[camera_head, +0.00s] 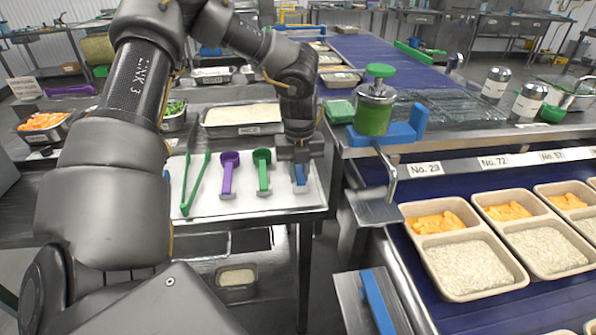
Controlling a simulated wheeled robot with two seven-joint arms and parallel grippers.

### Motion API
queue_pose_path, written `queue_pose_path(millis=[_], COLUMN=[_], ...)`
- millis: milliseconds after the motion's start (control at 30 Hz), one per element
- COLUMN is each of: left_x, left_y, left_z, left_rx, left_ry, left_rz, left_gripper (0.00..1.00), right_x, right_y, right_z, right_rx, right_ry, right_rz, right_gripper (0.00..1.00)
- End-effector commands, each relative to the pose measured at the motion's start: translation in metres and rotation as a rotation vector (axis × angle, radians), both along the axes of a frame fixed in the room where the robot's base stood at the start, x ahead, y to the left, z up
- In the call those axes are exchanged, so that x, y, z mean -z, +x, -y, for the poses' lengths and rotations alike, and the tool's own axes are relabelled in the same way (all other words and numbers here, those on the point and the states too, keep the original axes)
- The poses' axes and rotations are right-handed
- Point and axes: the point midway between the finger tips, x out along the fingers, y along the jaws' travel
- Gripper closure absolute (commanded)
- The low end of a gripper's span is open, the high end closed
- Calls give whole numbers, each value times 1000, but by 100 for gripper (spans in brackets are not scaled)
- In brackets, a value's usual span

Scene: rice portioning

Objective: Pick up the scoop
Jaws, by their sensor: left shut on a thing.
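My left gripper (299,168) points down over the right end of a white tray (240,206). It is shut on a blue scoop (300,175), of which only a short blue part shows; the gripper hides the rest. I cannot tell if the scoop is clear of the tray. A purple scoop (227,177) and a green scoop (263,174) lie side by side on the tray, left of the gripper. Green tongs (195,184) lie further left. A pan of rice (242,116) stands behind the tray. My right gripper is not in view.
A pan of orange pieces (41,124) stands at the far left. A green-topped dispenser (375,108) in a blue holder stands right of my arm. Two-part food trays (466,260) with rice and orange food fill the blue conveyor (420,300) at the right.

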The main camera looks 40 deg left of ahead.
Motion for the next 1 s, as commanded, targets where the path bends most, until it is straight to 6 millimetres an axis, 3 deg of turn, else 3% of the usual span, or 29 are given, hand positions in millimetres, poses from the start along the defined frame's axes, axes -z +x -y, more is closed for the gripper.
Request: queue_pose_path(millis=[167,467,700,1000], left_x=[-25,-89,-110,-123], left_y=[1,-34,-69,-87], left_z=[0,-43,-85,-108], left_rx=[0,-4,-3,-1], left_ry=[2,0,-1,-1], left_rz=[4,6,3,1], left_gripper=[100,100,100,100], right_x=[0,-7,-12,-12], right_y=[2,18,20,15], right_z=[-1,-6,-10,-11], right_rx=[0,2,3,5], right_ry=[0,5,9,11], right_rz=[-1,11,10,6], right_gripper=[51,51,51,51])
